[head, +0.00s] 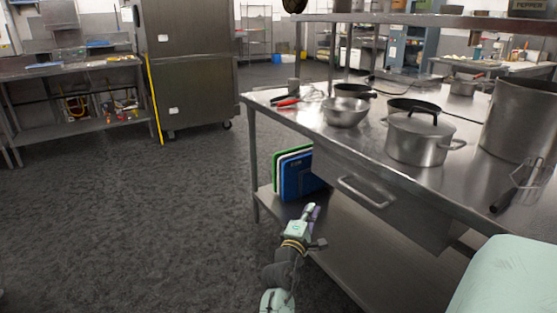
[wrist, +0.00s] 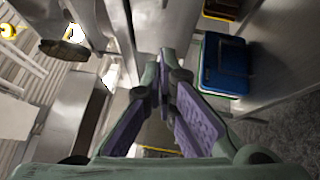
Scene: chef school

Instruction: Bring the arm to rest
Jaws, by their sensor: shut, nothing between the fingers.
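My gripper (head: 312,212) is in front of the steel table's left part, below the tabletop level in the head view. In the wrist view my gripper (wrist: 161,88) shows its two purple-padded fingers with the tips brought together and nothing between them. My arm reaches up from the bottom edge of the head view, apart from the table as far as I can tell.
The steel table (head: 349,148) holds a bowl (head: 345,112), a lidded pot (head: 417,140), a large pot (head: 515,120) and pans. Blue, white and green boards (head: 301,178) stand on its lower shelf. A tall steel cabinet (head: 187,65) stands behind. The dark floor at left is clear.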

